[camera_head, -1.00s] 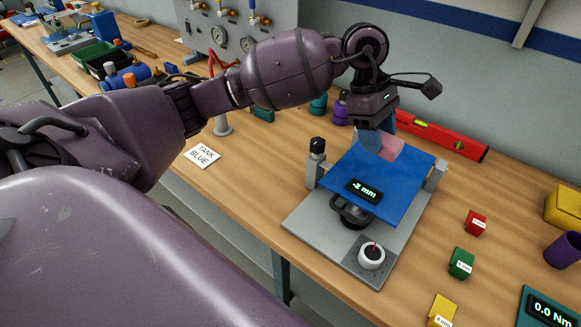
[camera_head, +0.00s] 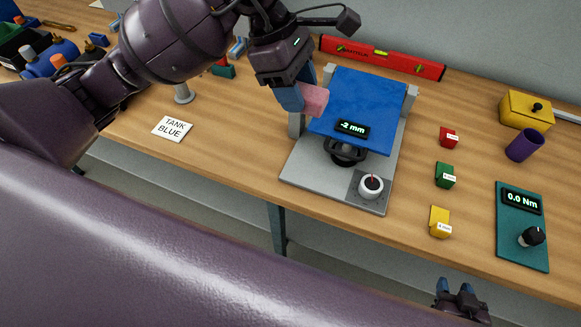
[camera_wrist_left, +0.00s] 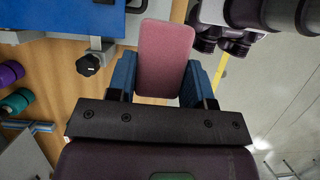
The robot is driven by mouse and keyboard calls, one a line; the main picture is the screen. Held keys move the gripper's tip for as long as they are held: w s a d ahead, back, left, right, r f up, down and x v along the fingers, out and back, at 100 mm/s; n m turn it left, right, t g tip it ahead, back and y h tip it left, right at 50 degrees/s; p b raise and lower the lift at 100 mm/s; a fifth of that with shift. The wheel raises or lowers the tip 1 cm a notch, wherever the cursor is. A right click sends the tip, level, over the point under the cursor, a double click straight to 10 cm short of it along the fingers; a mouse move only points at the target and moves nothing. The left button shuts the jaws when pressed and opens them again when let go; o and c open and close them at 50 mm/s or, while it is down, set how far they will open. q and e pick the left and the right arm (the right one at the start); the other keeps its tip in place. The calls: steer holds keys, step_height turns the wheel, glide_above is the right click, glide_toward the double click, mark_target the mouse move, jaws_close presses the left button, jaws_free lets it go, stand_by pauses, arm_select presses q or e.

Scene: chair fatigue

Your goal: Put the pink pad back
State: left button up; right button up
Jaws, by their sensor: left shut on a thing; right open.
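The pink pad (camera_head: 314,99) is held in my left gripper (camera_head: 301,92), which is shut on it. In the left wrist view the pad (camera_wrist_left: 165,55) sits between the two blue fingers and sticks out past them. In the head view the pad appears at the left edge of the blue plate (camera_head: 362,98), in front of it; I cannot tell its exact height. My right gripper (camera_head: 455,288) is at the lower right, in front of the bench, open and empty.
The plate's stand (camera_head: 300,172) has a "-2 mm" display and white knob. Red, green and yellow blocks (camera_head: 445,175) stand to its right, beside a teal torque unit (camera_head: 507,242). A red level (camera_head: 383,57) lies behind. Bench around the "TANK BLUE" card (camera_head: 172,128) is fairly clear.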

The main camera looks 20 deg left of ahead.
arm_select(q)
steer(key=shift+f, duration=0.4)
glide_above(302, 171)
steer(key=a, duration=0.1)
steer(key=f, duration=1.4)
steer(key=shift+a+f, duration=0.15)
steer(key=shift+a, duration=0.05)
steer(key=shift+f, duration=0.7)
step_height(302, 171, down, 3)
steer(key=shift+f+p, duration=0.1)
steer(key=shift+p, duration=0.2)
steer(key=shift+f, duration=0.35)
steer(key=o, duration=0.9)
steer(key=shift+r, duration=0.2)
steer(key=shift+a+r, duration=0.15)
steer(key=shift+r, duration=0.2)
steer(key=shift+b+v, duration=0.45)
steer(key=shift+v, duration=5.2)
arm_select(e)
steer(key=shift+s+d+f, duration=0.15)
steer(key=shift+s+f, duration=0.2)
steer(key=shift+f, duration=0.1)
